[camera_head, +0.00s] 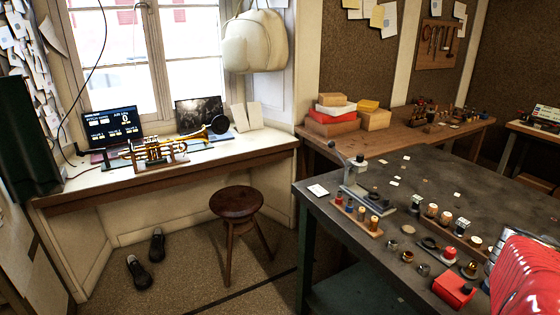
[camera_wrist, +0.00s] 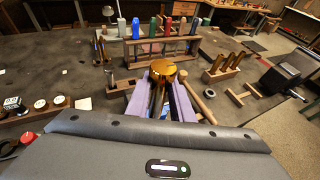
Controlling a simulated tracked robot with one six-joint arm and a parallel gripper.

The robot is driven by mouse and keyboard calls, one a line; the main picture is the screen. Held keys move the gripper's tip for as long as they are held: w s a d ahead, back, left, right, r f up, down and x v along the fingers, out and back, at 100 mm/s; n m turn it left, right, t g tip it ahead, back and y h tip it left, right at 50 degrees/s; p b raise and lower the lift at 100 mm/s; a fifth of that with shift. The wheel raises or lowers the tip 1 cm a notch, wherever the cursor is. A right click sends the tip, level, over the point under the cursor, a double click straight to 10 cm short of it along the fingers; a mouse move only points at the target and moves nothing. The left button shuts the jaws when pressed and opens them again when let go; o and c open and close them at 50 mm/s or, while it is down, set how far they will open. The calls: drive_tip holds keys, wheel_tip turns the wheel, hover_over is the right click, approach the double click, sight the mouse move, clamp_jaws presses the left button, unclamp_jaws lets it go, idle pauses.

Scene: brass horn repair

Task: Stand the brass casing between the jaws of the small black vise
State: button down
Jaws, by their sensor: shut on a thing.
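In the wrist view the brass casing (camera_wrist: 162,70) is held upright or nearly so, its round golden top showing above the fingers. My gripper (camera_wrist: 164,80) has purple fingers on either side of it and is shut on it; the fingers hide much of its body. A black, blocky thing (camera_wrist: 282,78) at the right of the wrist view looks like the small black vise, apart from my gripper. Its jaws cannot be made out. Neither my gripper nor the casing can be made out in the head view.
A tool rack (camera_wrist: 160,45) with coloured handles stands beyond my gripper. A wooden block (camera_wrist: 222,72) with brass pieces is to its right, and a wooden-handled tool lies close by. In the head view, a grey press (camera_head: 357,180) and several small parts crowd the dark bench (camera_head: 440,185).

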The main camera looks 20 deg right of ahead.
drive_tip(key=shift+f, duration=1.45)
drive_tip(key=shift+f, duration=0.45)
drive_tip(key=shift+f, duration=0.7)
drive_tip(key=shift+f, duration=0.35)
drive_tip(key=shift+f, duration=0.4)
drive_tip(key=shift+f, duration=0.5)
idle(0.8)
drive_tip(key=shift+f, duration=0.5)
drive_tip(key=shift+f, duration=0.6)
drive_tip(key=shift+f, duration=0.3)
